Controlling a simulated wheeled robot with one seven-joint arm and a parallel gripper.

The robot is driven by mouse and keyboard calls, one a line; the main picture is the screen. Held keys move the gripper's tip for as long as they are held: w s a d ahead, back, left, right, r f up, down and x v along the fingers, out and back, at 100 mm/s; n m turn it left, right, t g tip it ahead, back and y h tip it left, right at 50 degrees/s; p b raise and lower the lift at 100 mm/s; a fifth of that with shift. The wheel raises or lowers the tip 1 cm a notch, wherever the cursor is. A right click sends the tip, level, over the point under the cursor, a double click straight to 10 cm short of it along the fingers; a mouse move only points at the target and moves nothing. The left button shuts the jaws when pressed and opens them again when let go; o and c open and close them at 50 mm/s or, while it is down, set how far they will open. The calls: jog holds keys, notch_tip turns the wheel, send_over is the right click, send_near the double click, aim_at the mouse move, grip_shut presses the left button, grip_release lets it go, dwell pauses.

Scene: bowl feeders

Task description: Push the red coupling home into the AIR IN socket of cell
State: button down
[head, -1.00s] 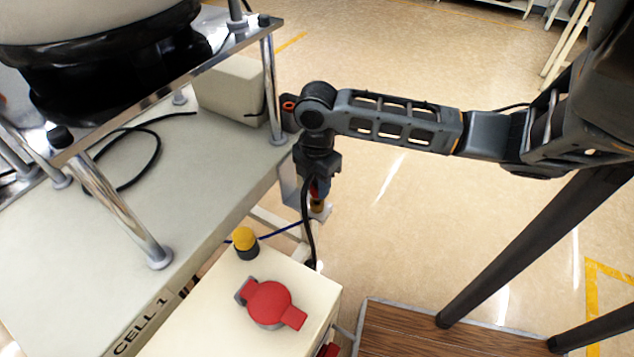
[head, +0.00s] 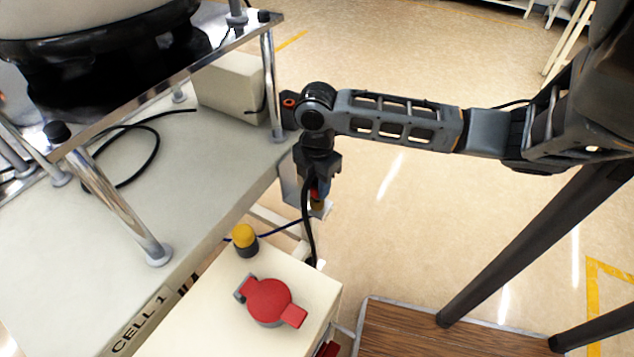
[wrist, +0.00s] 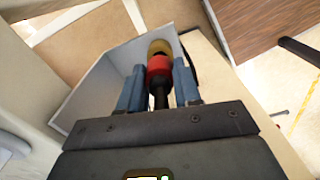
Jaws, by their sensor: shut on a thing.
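The red coupling (wrist: 159,68) is between the two blue fingers of my gripper (wrist: 160,80) in the wrist view, with a black hose end behind it. My gripper is shut on it. A brass-coloured socket piece (wrist: 159,47) lies straight ahead of the coupling and looks in line with it. I cannot tell how deep the coupling sits in it. In the head view my gripper (head: 318,190) points down beside the cell 1 table, and the brass part (head: 317,206) shows just below it, by a pale bracket (head: 292,190). Any AIR IN label is not readable.
A cream box (head: 215,310) with a red rotary switch (head: 268,300) and a yellow-topped button (head: 245,240) stands in front of the gripper. The CELL 1 table (head: 215,190) with a bowl feeder is at left. A black hose (head: 308,230) hangs from the gripper.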

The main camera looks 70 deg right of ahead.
jog(key=shift+f+b, duration=0.5)
jog(key=shift+f, duration=0.35)
dwell(0.4)
jog(key=c, duration=0.7)
grip_release()
jog(key=shift+o, duration=0.3)
jog(key=shift+o, duration=0.7)
jog(key=shift+r+p, duration=3.05)
jog(key=shift+r, duration=0.6)
